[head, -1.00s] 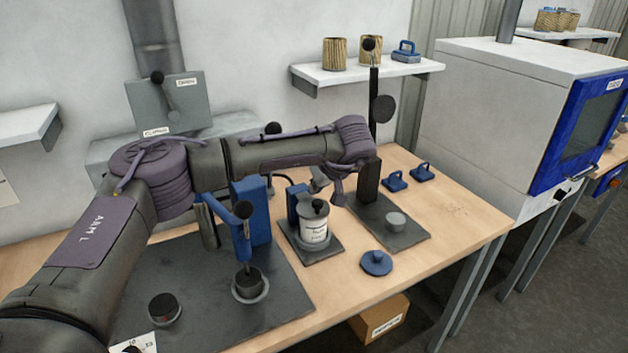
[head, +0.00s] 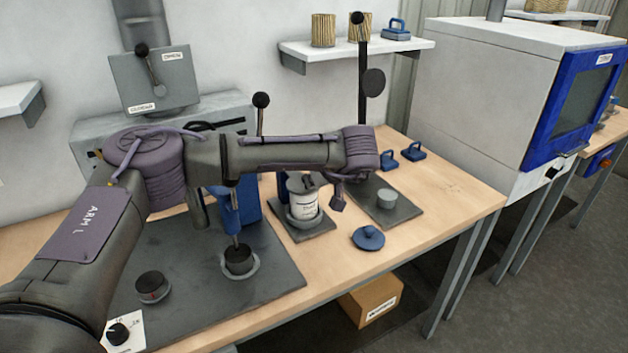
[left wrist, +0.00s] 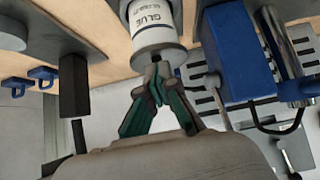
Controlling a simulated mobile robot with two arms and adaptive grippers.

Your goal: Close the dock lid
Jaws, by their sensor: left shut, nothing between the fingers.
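The white glue canister (head: 304,202) stands in a small dock with a blue block (head: 267,186) on a dark plate. It also shows in the left wrist view (left wrist: 156,22), its label facing me. My left gripper (left wrist: 160,76) is shut and empty, its fingertips close by the dark knob on the canister. I cannot tell whether they touch. I cannot make out for sure which part is the dock lid. My right gripper is not in view.
A round blue cap (head: 368,238) lies on the table (head: 440,205) to the right. A stand with a tall lever (head: 362,60) rises behind my wrist. Another black-knobbed lever (head: 261,100) stands behind my forearm. The table's right front is mostly clear.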

